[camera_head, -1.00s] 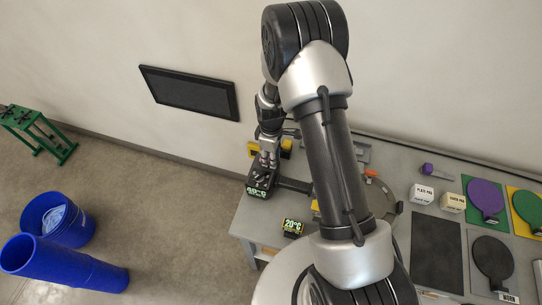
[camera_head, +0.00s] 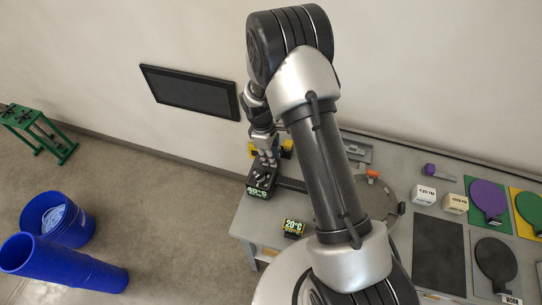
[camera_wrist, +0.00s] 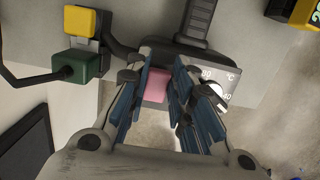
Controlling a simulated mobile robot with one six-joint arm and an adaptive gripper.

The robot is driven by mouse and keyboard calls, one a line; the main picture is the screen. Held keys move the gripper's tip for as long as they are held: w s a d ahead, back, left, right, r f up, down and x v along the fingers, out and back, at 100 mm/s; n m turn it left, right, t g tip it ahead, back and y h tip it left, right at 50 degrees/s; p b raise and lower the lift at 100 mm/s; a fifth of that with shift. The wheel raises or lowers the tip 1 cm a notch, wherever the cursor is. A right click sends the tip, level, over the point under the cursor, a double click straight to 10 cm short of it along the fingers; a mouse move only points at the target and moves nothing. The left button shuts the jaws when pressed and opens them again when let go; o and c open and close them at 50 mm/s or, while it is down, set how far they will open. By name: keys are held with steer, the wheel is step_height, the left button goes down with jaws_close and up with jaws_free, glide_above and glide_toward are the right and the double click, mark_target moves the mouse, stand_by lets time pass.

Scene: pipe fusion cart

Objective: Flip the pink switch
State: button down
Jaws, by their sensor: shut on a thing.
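The pink switch (camera_wrist: 155,86) shows in the wrist view as a pink block between my fingers, on the black control unit beside a dial marked in °C (camera_wrist: 212,92). My gripper (camera_wrist: 163,68) has its blue-padded fingers on both sides of the switch and is shut on it. The switch cannot be made out in the head view.
A yellow-and-black 20°C display (camera_head: 294,228) stands at the bench's front edge. Yellow and green blocks (camera_wrist: 77,66) lie close to my gripper's left in the wrist view. Paddles, white boxes and a dark mat (camera_head: 437,255) fill the bench's right.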

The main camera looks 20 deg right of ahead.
steer(key=c, duration=1.4)
jaws_free()
steer(key=shift+r, duration=0.1)
step_height(320, 180, up, 12)
steer(key=w+a, duration=0.1)
steer(key=shift+a, duration=0.25)
steer(key=shift+s+f, duration=0.1)
steer(key=shift+f, duration=0.1)
